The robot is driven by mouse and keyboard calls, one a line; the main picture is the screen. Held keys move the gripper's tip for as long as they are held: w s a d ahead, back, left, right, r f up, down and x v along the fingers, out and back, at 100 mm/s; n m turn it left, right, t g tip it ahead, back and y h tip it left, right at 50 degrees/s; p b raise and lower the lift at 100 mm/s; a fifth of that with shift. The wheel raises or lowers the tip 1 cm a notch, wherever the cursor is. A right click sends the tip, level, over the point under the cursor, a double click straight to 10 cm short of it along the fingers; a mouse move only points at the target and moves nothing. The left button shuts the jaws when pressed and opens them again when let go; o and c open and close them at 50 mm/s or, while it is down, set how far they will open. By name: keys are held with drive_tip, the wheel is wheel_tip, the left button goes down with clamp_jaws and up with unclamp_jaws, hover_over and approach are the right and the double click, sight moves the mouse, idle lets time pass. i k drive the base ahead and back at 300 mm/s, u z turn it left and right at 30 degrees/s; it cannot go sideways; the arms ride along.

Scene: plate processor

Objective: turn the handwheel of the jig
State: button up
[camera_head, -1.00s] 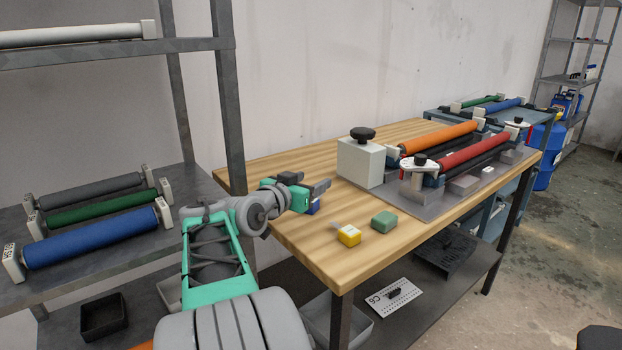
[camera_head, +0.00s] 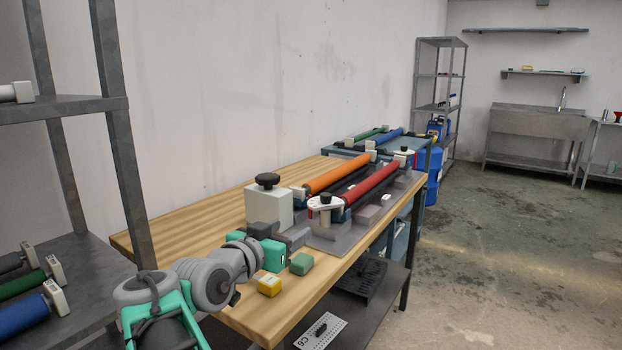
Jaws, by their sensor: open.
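The jig (camera_head: 318,240) is a grey base plate with an orange roller (camera_head: 338,172) and a red roller (camera_head: 371,185) on the wooden table. A white disc with a black knob (camera_head: 325,200), looking like a handwheel, stands at its near end. A second similar disc (camera_head: 404,152) shows at the far end. A white box (camera_head: 268,206) with a black knob (camera_head: 267,180) on top stands left of the plate. My gripper (camera_head: 291,233) is open with dark fingers, just in front of the white box and left of the near disc. Nothing shows between the fingers.
A yellow block (camera_head: 269,286) and a green block (camera_head: 301,264) lie near the table's front edge, close under my gripper. A metal shelf with rollers (camera_head: 30,315) stands at left. The table's left part (camera_head: 180,231) is clear.

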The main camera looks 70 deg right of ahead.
sight(267, 180)
drive_tip(key=z, duration=2)
